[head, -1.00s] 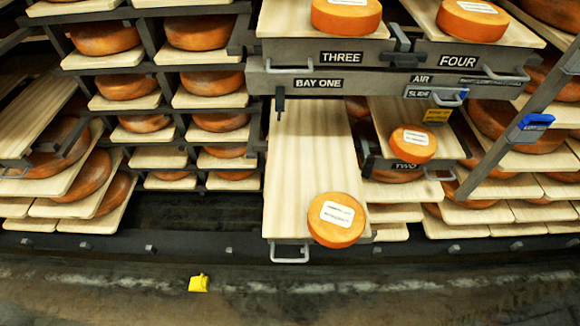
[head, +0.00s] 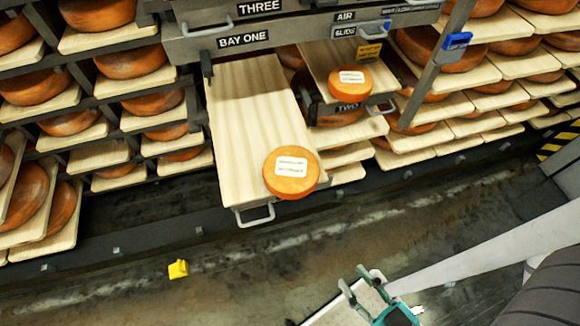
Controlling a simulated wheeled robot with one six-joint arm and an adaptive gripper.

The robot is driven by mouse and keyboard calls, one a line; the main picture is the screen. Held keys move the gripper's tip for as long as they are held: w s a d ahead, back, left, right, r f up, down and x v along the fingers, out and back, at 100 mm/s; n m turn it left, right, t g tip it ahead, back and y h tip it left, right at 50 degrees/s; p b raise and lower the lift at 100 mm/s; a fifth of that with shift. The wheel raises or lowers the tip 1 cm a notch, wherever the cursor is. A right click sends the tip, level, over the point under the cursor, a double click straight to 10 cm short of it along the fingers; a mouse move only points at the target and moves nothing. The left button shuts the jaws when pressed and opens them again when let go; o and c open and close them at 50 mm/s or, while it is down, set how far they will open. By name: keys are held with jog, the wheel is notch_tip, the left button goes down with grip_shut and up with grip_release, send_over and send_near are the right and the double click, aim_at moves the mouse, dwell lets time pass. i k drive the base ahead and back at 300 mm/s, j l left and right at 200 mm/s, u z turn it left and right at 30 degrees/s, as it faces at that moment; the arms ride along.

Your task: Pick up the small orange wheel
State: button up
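An orange cheese wheel (head: 291,185) with a white label lies at the front right corner of a long pale board (head: 240,120), pulled out under the BAY ONE sign, and overhangs its right edge. A smaller-looking orange wheel (head: 343,88), also labelled, sits farther back on the board (head: 322,66) marked TWO. My gripper (head: 352,276), teal with grey fingers, is at the bottom of the head view, below and right of both wheels and apart from them. Its fingers look spread, with nothing seen between them.
Racks of larger wheels on boards fill the left and right. A grey post with a blue clip (head: 457,41) stands right of the TWO board. A metal handle (head: 255,216) juts from the long board's front. A yellow object (head: 178,269) lies on the floor, which is otherwise mostly clear.

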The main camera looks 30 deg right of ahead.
aim_at(291, 172)
jog(key=k+j+u, duration=0.15)
jog(key=j, duration=0.2)
jog(key=k+j+u, duration=0.15)
jog(key=j, duration=0.25)
jog(key=j+u, duration=0.15)
jog(key=j, duration=0.25)
